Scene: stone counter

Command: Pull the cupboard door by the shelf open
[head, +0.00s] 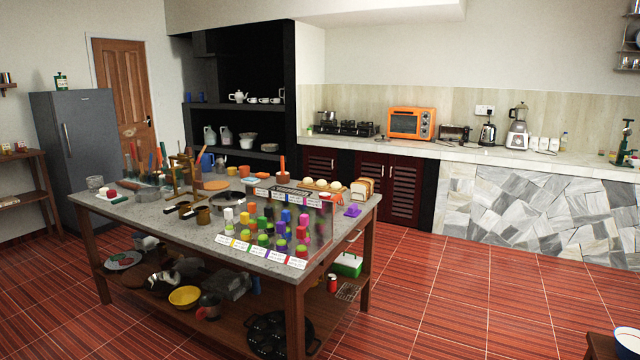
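Dark red louvred cupboard doors (404,190) sit under the stone counter at the back, right of the black shelf. They look shut. Another dark red cupboard door (320,163) stands closer to the black shelf (240,105), and its lower part is hidden behind the things on the island table. It also looks shut, and its handle is too small to make out. Neither of my grippers shows in the head view.
An island table (150,212) full of cups, utensils and coloured bottles stands between me and the cupboards. The stone counter (480,153) holds an orange oven (410,123) and a stove. The red tiled floor (450,270) right of the table is clear.

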